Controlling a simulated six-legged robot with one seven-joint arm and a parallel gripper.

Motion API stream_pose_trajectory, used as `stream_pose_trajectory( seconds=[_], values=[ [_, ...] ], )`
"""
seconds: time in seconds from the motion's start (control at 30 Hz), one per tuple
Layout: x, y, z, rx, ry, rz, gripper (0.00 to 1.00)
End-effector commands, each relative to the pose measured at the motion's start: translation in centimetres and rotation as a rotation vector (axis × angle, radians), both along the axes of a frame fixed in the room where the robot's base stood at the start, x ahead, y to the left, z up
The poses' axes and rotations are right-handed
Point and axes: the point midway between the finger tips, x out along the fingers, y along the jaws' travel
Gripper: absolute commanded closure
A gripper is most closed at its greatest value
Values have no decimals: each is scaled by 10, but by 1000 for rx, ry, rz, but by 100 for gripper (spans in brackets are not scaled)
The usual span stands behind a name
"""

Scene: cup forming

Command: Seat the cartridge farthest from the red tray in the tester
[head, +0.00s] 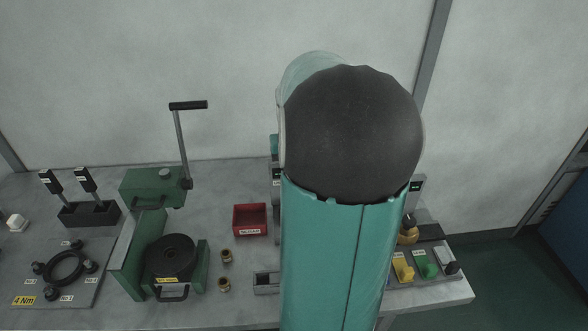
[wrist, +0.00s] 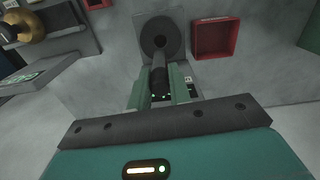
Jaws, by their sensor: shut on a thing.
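In the wrist view my gripper (wrist: 159,92) is shut on a dark narrow cylinder, which I take to be the cartridge (wrist: 157,70). It points away from me, towards a black round part with a central hole (wrist: 164,30) on a light grey plate. The cylinder's far end overlaps the lower edge of this round part; I cannot tell whether they touch. Whether the round part belongs to the tester is unclear. The red tray (wrist: 216,40) is to its right; in the head view the tray (head: 250,219) is left of my arm. My arm hides my gripper in the head view.
A green lever press (head: 153,188) stands on the bench's left, with two brass pieces (head: 225,271) beside it. A grey slotted block (head: 265,282) is near the front edge. Yellow and green pieces (head: 415,268) sit at the right end. My arm covers the bench's middle.

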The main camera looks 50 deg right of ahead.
Motion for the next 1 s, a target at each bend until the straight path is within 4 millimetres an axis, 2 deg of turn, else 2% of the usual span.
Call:
stream_pose_trajectory(
  seconds=[0.6, 1.0],
  values=[
    [2, -1, -51, 1, -1, 2, 100],
    [2, -1, -58, -1, -1, 2, 100]
  ],
)
